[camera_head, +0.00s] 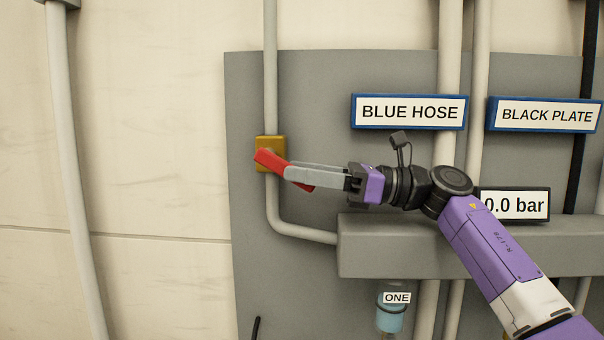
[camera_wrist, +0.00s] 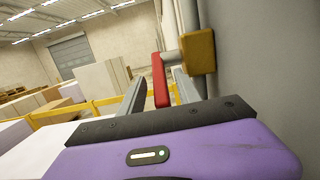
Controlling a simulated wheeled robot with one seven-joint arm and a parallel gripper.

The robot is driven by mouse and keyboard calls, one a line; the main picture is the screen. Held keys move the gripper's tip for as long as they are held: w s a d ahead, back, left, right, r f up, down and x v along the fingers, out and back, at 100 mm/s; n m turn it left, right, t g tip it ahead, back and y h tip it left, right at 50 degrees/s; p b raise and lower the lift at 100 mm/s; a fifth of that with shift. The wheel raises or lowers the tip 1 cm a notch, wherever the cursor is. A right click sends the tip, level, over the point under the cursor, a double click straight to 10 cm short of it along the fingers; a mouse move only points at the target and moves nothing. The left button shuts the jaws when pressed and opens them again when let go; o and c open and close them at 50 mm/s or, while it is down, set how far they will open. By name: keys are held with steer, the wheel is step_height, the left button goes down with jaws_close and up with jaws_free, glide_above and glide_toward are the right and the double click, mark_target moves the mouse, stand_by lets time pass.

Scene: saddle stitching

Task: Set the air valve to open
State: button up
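The air valve has a yellow body (camera_head: 273,142) on a thin grey pipe and a red lever handle (camera_head: 268,160). In the head view the lever slants from upper left down to the right, partly hidden behind my gripper's finger. In the wrist view the red lever (camera_wrist: 160,82) stands between my two fingers, beside the yellow body (camera_wrist: 199,52). My gripper (camera_head: 290,174) reaches in from the right. Its fingers are apart around the lever (camera_wrist: 161,92), with a gap on the left side. Whether the right finger touches the lever is unclear.
A pressure display (camera_head: 517,205) reads 0.0 bar, partly behind my arm. A grey box (camera_head: 390,246) sits below right of the valve, with a blue-tinted bowl marked ONE (camera_head: 390,318) under it. Signs read BLUE HOSE (camera_head: 410,111) and BLACK PLATE (camera_head: 545,115).

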steer(key=shift+a, duration=0.1)
stand_by(0.3)
steer(key=shift+r, duration=0.55)
step_height(320, 180, up, 19)
steer(key=shift+p, duration=0.3)
